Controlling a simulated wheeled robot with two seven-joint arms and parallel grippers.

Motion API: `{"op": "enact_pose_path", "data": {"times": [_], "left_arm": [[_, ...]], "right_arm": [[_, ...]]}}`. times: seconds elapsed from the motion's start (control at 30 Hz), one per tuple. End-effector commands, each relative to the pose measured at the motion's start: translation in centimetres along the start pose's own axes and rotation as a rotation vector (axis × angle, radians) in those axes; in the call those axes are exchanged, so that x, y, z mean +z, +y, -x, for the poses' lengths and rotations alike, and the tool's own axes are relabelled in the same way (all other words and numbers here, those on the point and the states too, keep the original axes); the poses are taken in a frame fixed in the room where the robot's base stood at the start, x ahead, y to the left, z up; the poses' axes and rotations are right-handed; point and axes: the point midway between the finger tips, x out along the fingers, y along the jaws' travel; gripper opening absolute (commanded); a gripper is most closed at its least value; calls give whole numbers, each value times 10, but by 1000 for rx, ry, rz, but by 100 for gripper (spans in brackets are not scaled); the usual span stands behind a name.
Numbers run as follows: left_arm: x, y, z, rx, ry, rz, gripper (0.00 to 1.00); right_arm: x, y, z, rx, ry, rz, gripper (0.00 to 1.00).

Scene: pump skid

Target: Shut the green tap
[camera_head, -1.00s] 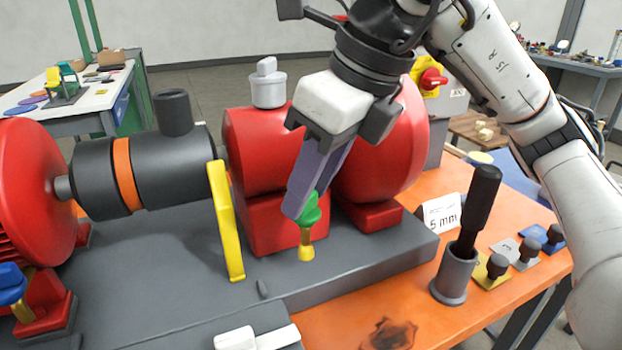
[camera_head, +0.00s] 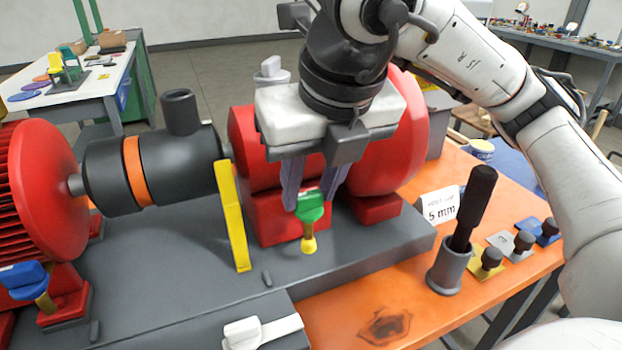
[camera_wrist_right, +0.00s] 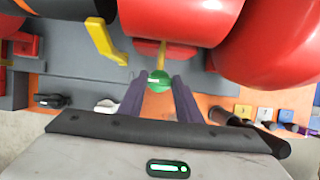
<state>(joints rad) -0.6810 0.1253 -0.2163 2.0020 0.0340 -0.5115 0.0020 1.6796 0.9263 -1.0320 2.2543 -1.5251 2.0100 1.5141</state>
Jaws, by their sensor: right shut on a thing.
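The green tap (camera_head: 311,208) has a green handle on a short yellow stem (camera_head: 308,243), low in front of the red pump housing. It also shows in the wrist view (camera_wrist_right: 159,78) as a green disc between my fingertips. My right gripper (camera_head: 308,204) reaches down from above and is shut on the green handle, one finger on each side. The handle's broad face shows to the head camera. The fingers partly hide its upper edge. My left gripper is not in view.
A yellow upright bar (camera_head: 233,217) stands just left of the tap. A grey holder (camera_head: 452,273) with a black-handled tool stands on the orange bench (camera_head: 345,325) to the right.

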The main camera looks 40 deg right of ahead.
Motion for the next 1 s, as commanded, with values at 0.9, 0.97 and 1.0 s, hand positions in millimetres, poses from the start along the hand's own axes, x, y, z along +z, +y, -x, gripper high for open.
{"op": "enact_pose_path", "data": {"times": [0.9, 0.97, 1.0], "left_arm": [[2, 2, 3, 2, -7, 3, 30], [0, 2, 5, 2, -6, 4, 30], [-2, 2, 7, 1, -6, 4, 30]], "right_arm": [[2, 0, 9, 0, -4, -5, 50], [2, 0, 17, 0, -4, -5, 50], [2, 0, 24, 0, -6, -5, 50]]}}
